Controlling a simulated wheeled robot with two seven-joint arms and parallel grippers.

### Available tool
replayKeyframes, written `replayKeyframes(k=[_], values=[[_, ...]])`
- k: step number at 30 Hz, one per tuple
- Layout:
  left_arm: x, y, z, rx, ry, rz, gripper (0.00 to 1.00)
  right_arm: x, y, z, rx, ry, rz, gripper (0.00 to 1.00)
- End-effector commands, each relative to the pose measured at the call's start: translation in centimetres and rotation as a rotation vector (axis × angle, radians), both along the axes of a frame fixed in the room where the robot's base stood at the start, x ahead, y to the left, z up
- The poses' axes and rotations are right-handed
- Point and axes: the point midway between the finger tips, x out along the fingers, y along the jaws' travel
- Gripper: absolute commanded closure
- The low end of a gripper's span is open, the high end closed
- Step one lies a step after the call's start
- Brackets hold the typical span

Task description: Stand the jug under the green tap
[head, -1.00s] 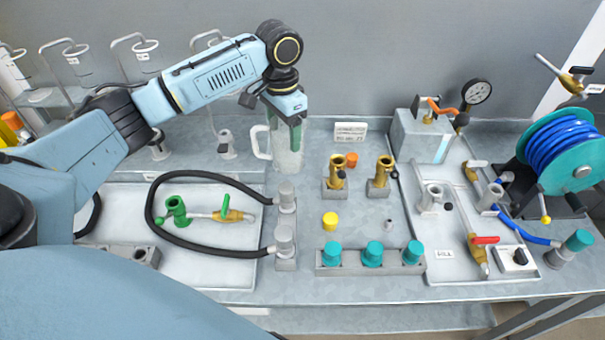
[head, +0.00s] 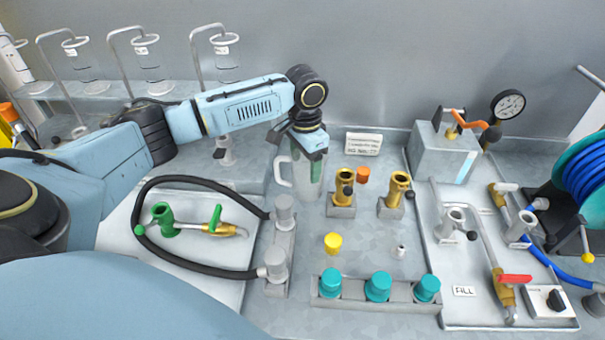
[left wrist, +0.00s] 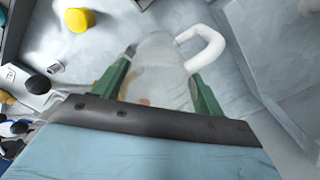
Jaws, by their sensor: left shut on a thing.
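The jug (head: 305,185) is pale and translucent with a white loop handle on its left side. It looks upright behind the grey fittings and left of the brass ones. My left gripper (head: 308,158) reaches down over it and is shut on it. In the left wrist view, the jug (left wrist: 158,65) lies between the two green fingers (left wrist: 160,88), with its handle toward the upper right. I cannot tell whether its base touches the bench. A brass valve with a green lever (head: 215,217) lies on the left tray beside a green fitting (head: 162,219). My right gripper is out of view.
A black hose (head: 180,182) loops around the green-levered valve to grey fittings (head: 284,213). Brass fittings (head: 397,188), a yellow cap (head: 333,243) and a teal-capped rack (head: 378,288) stand to the right. Hooked stands (head: 112,60) line the back left. Some bench around the yellow cap is free.

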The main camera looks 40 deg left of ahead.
Motion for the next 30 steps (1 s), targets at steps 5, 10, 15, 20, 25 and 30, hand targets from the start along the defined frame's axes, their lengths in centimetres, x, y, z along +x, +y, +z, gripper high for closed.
replayKeyframes(k=[5, 10, 15, 20, 25, 30], values=[[-0.1, 0.0, -3.1, 0.001, 0.004, 0.001, 0.53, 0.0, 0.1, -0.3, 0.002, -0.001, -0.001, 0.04], [0.0, 0.0, -4.7, 0.000, 0.000, -0.001, 0.53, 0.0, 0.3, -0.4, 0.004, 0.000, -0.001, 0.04], [0.0, 0.0, -4.7, 0.000, 0.000, -0.001, 0.53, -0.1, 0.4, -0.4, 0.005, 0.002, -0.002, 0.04], [0.0, 0.0, -4.9, 0.000, 0.001, -0.001, 0.53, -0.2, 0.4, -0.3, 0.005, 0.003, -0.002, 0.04], [0.0, 0.0, -5.0, 0.000, 0.001, -0.001, 0.14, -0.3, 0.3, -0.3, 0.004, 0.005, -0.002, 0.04], [0.0, 0.0, -5.0, 0.000, 0.001, 0.000, 0.08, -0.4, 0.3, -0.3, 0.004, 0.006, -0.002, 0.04]])
